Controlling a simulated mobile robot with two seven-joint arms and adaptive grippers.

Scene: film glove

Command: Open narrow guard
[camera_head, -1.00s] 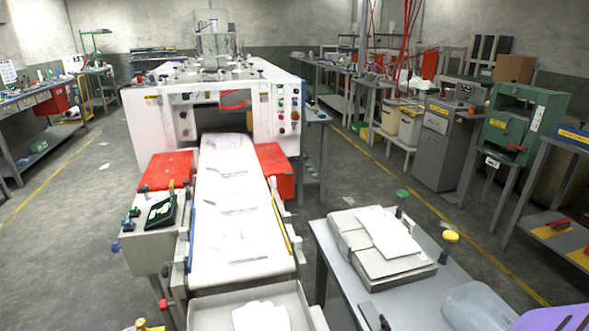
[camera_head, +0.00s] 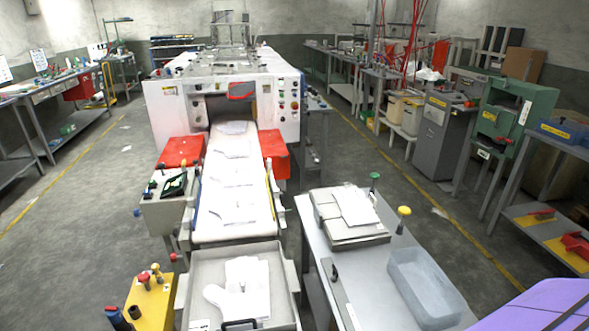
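A white machine (camera_head: 163,113) stands at the back with a dark opening in its front. I cannot tell which part is the narrow guard. White film or glove pieces lie along the belt. Neither of my grippers is in view, so nothing shows them touching the machine.
A grey tray (camera_head: 193,283) holding white gloves (camera_head: 246,287) stands at the conveyor's near end. A yellow box (camera_head: 152,298) with knobs is left of it. A table (camera_head: 368,264) with a clear bin (camera_head: 425,284) is to the right. Floor left of the conveyor (camera_head: 75,215) is clear.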

